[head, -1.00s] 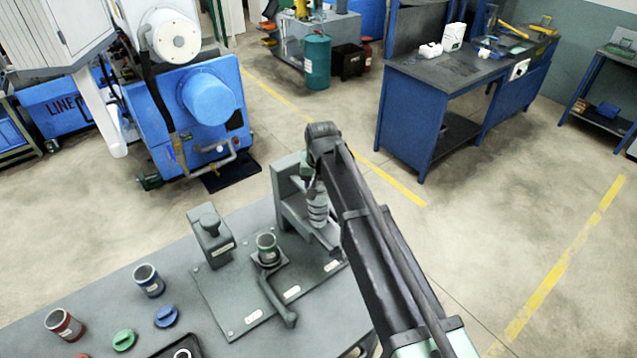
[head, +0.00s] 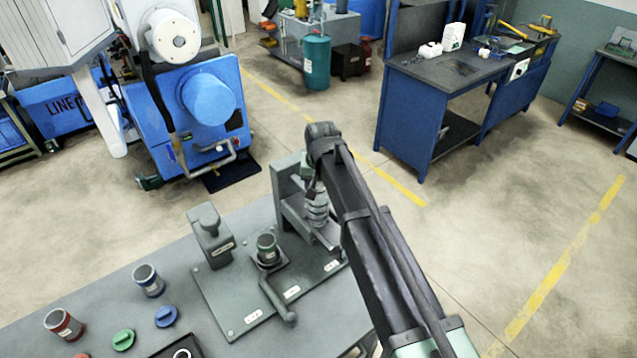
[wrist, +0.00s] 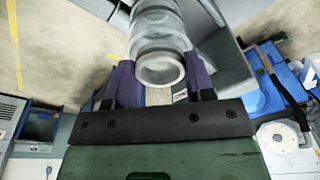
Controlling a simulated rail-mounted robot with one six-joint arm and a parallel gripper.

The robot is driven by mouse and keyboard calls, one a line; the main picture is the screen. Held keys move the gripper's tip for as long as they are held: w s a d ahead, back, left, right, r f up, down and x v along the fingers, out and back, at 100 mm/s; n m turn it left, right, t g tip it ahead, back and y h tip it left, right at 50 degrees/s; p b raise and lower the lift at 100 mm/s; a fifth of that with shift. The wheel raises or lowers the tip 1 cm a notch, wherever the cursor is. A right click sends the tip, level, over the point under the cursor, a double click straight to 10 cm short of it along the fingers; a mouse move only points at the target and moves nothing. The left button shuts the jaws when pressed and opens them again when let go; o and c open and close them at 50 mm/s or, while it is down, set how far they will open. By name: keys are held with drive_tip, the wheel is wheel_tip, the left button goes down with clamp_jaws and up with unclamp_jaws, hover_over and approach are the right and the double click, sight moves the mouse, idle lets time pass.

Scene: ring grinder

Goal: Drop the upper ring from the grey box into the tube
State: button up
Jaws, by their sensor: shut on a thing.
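My gripper (head: 312,184) reaches down over the ring stack at the grey box (head: 288,186), at the right end of the bench fixture. In the wrist view my gripper (wrist: 160,66) has its two purple fingers on either side of the pale grey upper ring (wrist: 161,72), shut on it. More rings (wrist: 158,28) lie in line beyond it; they also show as a ribbed grey column in the head view (head: 318,211). I cannot tell whether the upper ring is apart from them.
A grey block with a knob (head: 210,238) stands left of the tube, and a lever (head: 279,302) lies in front. A blue-banded cup (head: 148,281), a red cup (head: 64,325), a green lid (head: 123,340) and a blue lid (head: 166,316) are at the left.

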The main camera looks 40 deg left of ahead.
drive_tip(key=o, duration=1.4)
drive_tip(key=shift+r, duration=0.1)
wheel_tip(320, 180, up, 7)
drive_tip(key=p, duration=0.7)
